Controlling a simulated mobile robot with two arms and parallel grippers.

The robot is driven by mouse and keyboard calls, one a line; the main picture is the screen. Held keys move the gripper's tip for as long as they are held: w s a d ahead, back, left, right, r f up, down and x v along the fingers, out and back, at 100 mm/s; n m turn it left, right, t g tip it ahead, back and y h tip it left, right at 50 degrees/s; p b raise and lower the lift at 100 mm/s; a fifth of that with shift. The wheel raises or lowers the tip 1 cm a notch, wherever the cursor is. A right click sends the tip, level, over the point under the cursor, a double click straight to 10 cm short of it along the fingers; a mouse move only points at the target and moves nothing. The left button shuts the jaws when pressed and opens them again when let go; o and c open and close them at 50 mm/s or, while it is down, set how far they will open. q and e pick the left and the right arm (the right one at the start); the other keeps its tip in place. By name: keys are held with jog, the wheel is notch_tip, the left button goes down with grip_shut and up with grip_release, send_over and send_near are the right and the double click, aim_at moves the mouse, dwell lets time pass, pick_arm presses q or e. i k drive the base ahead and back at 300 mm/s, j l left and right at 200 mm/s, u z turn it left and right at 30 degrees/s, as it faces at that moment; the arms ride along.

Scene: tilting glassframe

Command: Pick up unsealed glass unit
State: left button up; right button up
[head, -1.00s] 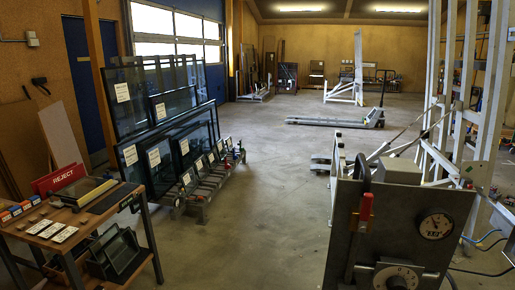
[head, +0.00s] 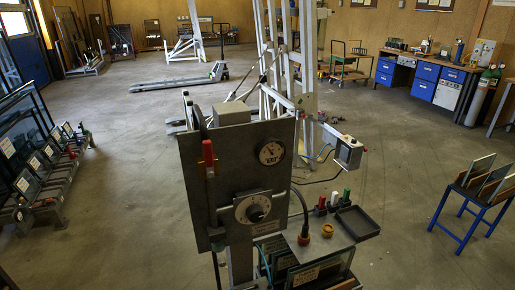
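Several glass units with white paper labels (head: 25,150) stand leaning in a rack at the left edge in the head view. The rack is cut off by the frame. More glass panes, one with a pale label (head: 306,275), show at the bottom, below a small tray. A blue stand (head: 470,205) at the right holds several upright panes (head: 487,178). I cannot tell which of these is unsealed. Neither of my grippers is in view.
A grey control panel (head: 235,170) with red lever, gauge and dial stands close in front. Behind it rises a white frame (head: 283,60). A pallet jack (head: 185,80) is farther back. Blue-drawer workbenches (head: 425,80) line the back right. Floor is clear on both sides.

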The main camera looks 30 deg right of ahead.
aim_at(479, 166)
jog(key=z, duration=2.65)
jog(key=i+l+z, duration=0.35)
jog(key=i, duration=0.75)
jog(key=i+j+z, duration=0.15)
jog(key=i+z, duration=0.2)
jog(key=i, duration=0.75)
jog(key=i+j+u, duration=0.15)
jog(key=i+u, duration=1.1)
jog(key=i+l+u, duration=0.25)
jog(key=u, duration=0.15)
jog(key=i+j+u, duration=0.1)
jog(key=i+u, duration=0.15)
jog(key=i, duration=0.2)
jog(key=i+u, duration=0.3)
jog(key=i, duration=0.15)
jog(key=i+j+z, duration=0.1)
jog(key=i+z, duration=0.4)
jog(key=i+j+z, duration=0.25)
jog(key=z, duration=0.2)
